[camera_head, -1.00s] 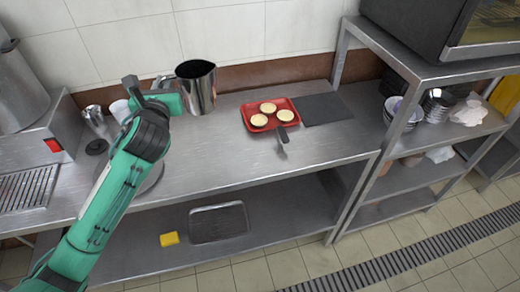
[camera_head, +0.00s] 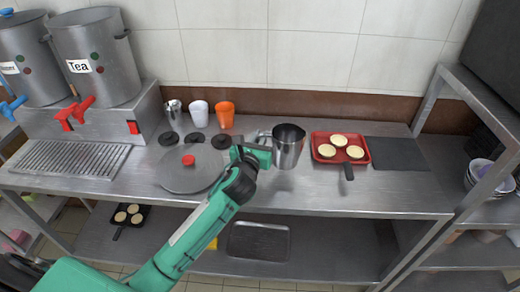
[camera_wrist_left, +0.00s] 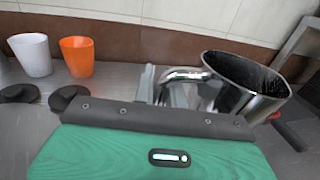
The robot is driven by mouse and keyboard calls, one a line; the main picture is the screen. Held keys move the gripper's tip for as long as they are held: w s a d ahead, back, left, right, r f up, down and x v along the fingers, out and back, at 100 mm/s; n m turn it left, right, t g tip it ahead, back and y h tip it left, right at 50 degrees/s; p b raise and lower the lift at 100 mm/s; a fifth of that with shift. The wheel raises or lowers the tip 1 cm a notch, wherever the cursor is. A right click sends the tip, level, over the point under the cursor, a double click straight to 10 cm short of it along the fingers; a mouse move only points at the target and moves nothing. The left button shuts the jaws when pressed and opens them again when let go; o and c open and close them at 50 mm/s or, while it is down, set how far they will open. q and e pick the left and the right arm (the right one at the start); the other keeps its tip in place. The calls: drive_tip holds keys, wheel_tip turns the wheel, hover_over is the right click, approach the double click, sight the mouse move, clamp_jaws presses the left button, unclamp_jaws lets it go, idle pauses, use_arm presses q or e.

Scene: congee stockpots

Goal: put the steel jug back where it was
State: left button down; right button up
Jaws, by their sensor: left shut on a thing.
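The steel jug (camera_head: 289,148) is a shiny open-topped cylinder with a side handle, upright in the head view between the round lid and the red tray. My left gripper (camera_head: 262,146) comes in from the left and is shut on the jug's handle. In the left wrist view the jug (camera_wrist_left: 245,88) shows at the right, with its handle between the fingers of my left gripper (camera_wrist_left: 175,90). I cannot tell whether the jug's base touches the counter. My right gripper is not in view.
A round steel lid (camera_head: 185,174) with a red knob lies left of the jug. White (camera_head: 198,113) and orange (camera_head: 225,114) cups stand behind. A red tray (camera_head: 320,153) with pale rounds and a dark mat (camera_head: 397,153) lie right. Labelled urns (camera_head: 100,60) stand far left.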

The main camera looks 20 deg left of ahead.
use_arm(q)
wheel_tip(320, 180, down, 4)
drive_tip(key=shift+r+b, duration=0.15)
drive_tip(key=shift+b, duration=0.15)
drive_tip(key=shift+f, duration=0.4)
drive_tip(key=c, duration=1.5)
unclamp_jaws()
drive_tip(key=shift+f, duration=0.1)
drive_tip(key=shift+c, duration=0.2)
drive_tip(key=shift+o, duration=0.5)
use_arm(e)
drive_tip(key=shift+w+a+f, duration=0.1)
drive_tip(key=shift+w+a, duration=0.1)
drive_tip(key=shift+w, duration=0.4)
